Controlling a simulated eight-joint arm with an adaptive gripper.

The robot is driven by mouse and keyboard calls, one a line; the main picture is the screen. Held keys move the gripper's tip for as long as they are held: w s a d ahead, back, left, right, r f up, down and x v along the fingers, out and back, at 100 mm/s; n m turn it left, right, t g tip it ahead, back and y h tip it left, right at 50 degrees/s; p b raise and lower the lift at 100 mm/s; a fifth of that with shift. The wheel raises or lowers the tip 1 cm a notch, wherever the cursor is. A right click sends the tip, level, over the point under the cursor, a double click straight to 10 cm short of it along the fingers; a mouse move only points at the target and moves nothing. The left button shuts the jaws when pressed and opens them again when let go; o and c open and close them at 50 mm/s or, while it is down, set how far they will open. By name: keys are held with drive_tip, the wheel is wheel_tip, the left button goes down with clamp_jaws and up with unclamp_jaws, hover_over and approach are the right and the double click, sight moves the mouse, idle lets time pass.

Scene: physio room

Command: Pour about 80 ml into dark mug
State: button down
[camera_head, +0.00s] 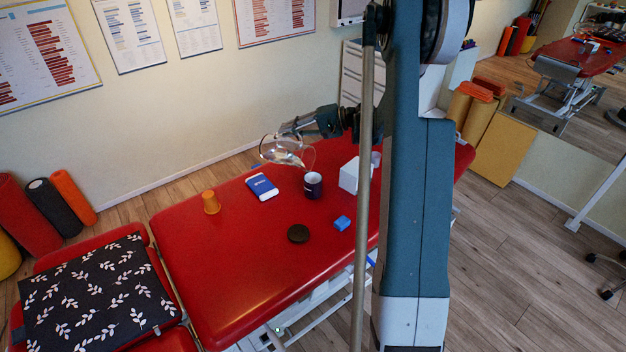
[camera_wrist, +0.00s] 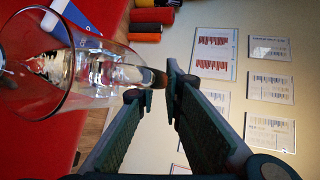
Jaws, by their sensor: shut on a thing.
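The dark mug (camera_head: 313,190) stands upright on the red treatment table (camera_head: 240,270), with a pale interior showing. My gripper (camera_head: 284,131) is shut on a clear glass vessel (camera_head: 272,150), which also shows in the wrist view (camera_wrist: 112,72). In the wrist view my gripper's fingers (camera_wrist: 160,80) close on the vessel's narrow end. The vessel is strongly tilted and holds clear liquid. In the head view its lower right side is just above and left of the mug. I cannot tell whether liquid is falling into the mug.
A blue-and-white box (camera_head: 262,187) lies left of the mug, and an orange cup (camera_head: 210,202) stands further left. A white box (camera_head: 349,176) is close on the mug's right. A blue block (camera_head: 342,223) and a dark round disc (camera_head: 298,233) lie in front.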

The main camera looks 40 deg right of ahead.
drive_tip(key=shift+s+r, duration=0.3)
drive_tip(key=shift+w, duration=0.15)
drive_tip(key=shift+w+a+f, duration=0.1)
drive_tip(key=shift+w+a, duration=0.1)
drive_tip(key=shift+w, duration=0.25)
drive_tip(key=shift+s+r+b, duration=0.2)
drive_tip(key=shift+r+b, duration=0.1)
drive_tip(key=shift+b, duration=0.05)
idle(1.6)
drive_tip(key=shift+w+a+f+g+p, duration=0.15)
drive_tip(key=shift+w+f+p, duration=0.1)
drive_tip(key=shift+w+p, duration=0.15)
drive_tip(key=shift+w+a+f+g+p, duration=0.1)
drive_tip(key=shift+w+f+g+p, duration=0.1)
drive_tip(key=shift+w+p, duration=0.2)
drive_tip(key=shift+m+g+h, duration=0.3)
drive_tip(key=shift+g+h, duration=0.2)
drive_tip(key=shift+g, duration=0.15)
drive_tip(key=w+f+p, duration=0.1)
drive_tip(key=w+a+f, duration=0.1)
drive_tip(key=w, duration=0.1)
drive_tip(key=shift+w+a+p, duration=0.1)
drive_tip(key=shift+w+p, duration=0.1)
drive_tip(key=shift+p, duration=0.15)
drive_tip(key=shift+w+f, duration=0.15)
drive_tip(key=shift+f, duration=0.25)
drive_tip(key=shift+a, duration=0.1)
